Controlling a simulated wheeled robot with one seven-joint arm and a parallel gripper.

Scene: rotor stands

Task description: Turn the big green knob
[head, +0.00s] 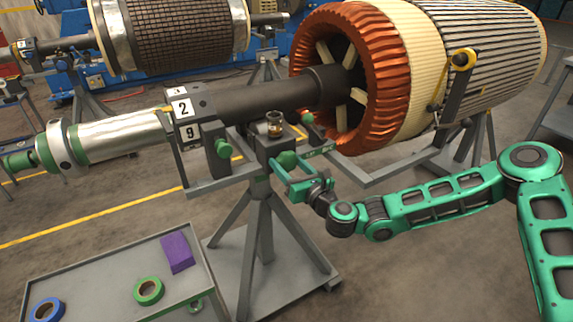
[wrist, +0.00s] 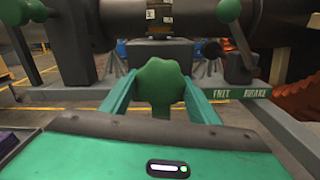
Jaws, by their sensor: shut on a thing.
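The big green knob (wrist: 161,84) is lobed and sits on the front of the rotor stand (head: 258,205), below the dark shaft.
Smaller green knobs (head: 223,148) sit on the stand's bracket. A large copper-wound rotor (head: 375,70) is close behind on the right. A grey cart (head: 95,285) with tape rolls and a purple box (head: 177,251) stands at the lower left.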

